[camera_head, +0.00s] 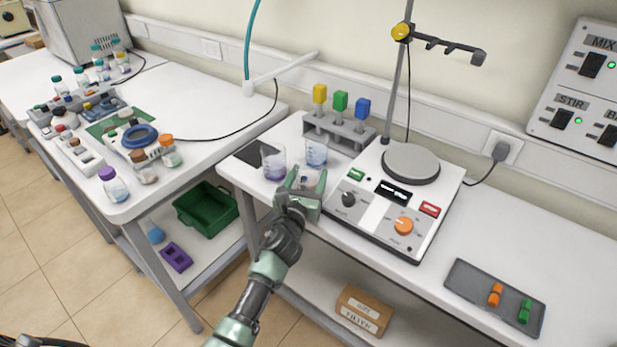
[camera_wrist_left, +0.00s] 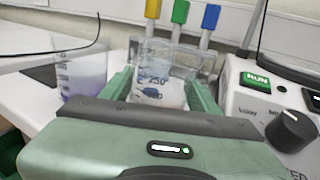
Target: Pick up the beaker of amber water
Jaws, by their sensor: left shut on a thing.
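My left gripper (camera_head: 307,180) is at the front left of the right-hand bench, with a clear beaker (camera_wrist_left: 158,92) between its fingers. The gripper (camera_wrist_left: 160,88) is shut on this beaker, which looks upright; its printed scale shows in the left wrist view. My right gripper is not in view.
A white stirrer-hotplate (camera_head: 372,222) with knobs stands close to the right of the gripper. A grey rack (camera_head: 340,133) with yellow, green and blue-topped items is behind. A grey tray (camera_head: 470,285) lies at the right. The bench between hotplate and tray is clear.

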